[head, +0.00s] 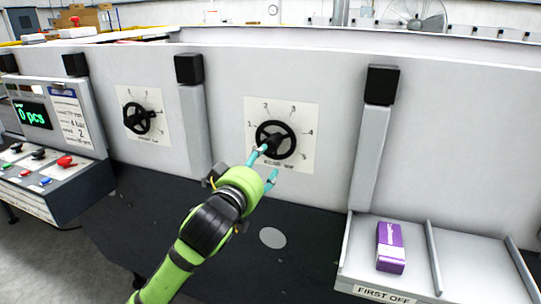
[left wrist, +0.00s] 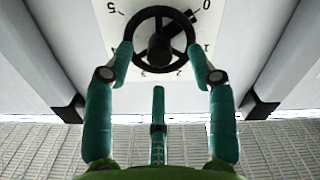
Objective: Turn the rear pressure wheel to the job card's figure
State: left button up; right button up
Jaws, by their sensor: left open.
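Two black handwheels sit on white numbered dial plates on the machine's grey side. The nearer-to-centre wheel (head: 275,139) has my left gripper (head: 267,165) in front of its lower left rim. Its small label is too blurred to read. The other wheel (head: 139,118) stands free to the left. In the left wrist view the wheel (left wrist: 160,14) lies between and beyond my open fingertips (left wrist: 160,52), which are near its rim on both sides; contact cannot be told. The job card (head: 71,117) shows "4 bar" and a "2" below. My right gripper is not in view.
A control panel (head: 40,178) with coloured switches and a "0 pcs" display (head: 32,115) stands at the left. A tray (head: 470,262) marked "FIRST OFF" holds a purple box (head: 390,246) at the right. Grey posts with black caps (head: 382,84) flank the dials.

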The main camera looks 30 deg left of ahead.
aim_at(269, 147)
pick_arm(q)
jog(key=shift+t, duration=0.3)
jog(key=w, duration=0.1)
jog(key=w+r+p, duration=0.1)
jog(key=w, duration=0.1)
jog(key=w+a+r, duration=0.1)
jog(key=shift+w+p, duration=0.3)
jog(key=shift+w+a+f, duration=0.15)
jog(key=shift+w+a, duration=0.05)
jog(key=shift+w, duration=0.45)
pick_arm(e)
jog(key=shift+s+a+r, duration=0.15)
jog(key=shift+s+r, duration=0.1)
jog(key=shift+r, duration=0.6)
pick_arm(q)
grip_shut()
